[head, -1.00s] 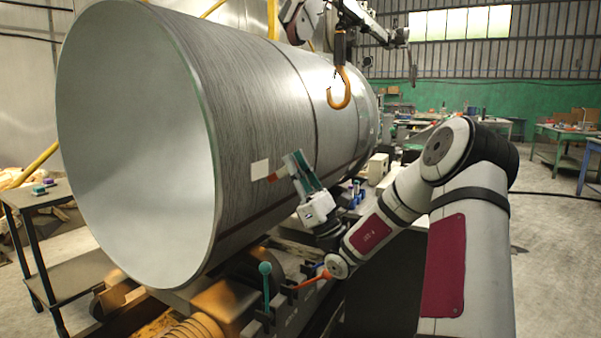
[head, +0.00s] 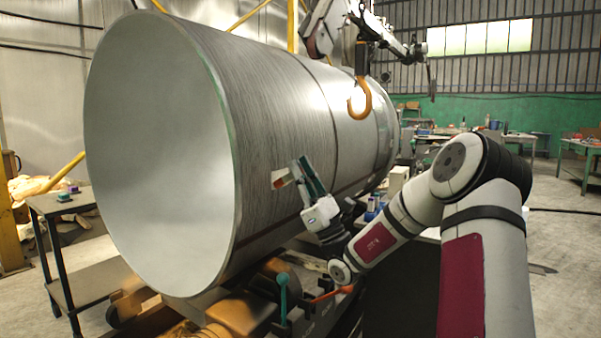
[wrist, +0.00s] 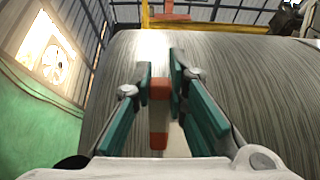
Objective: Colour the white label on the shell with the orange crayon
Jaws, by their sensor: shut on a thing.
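The shell (head: 285,110) is a large grey metal cylinder lying on its side; its curved surface also fills the back of the wrist view (wrist: 255,85). The small white label (head: 275,174) is on its curved side, partly hidden by the crayon. My gripper (head: 296,174) is close to the shell at the label's right. In the wrist view its green fingers (wrist: 161,88) are shut on the orange crayon (wrist: 159,90), which shows a pale band between orange parts. The crayon (head: 283,182) overlaps the label in the head view. I cannot tell whether its tip touches, or whether any colour is laid.
An orange hook (head: 361,100) hangs in front of the shell's upper right. Levers with teal (head: 283,283) and orange (head: 333,294) handles stand below my gripper. A dark side table (head: 70,205) is at the left. Open floor (head: 570,250) lies at the right.

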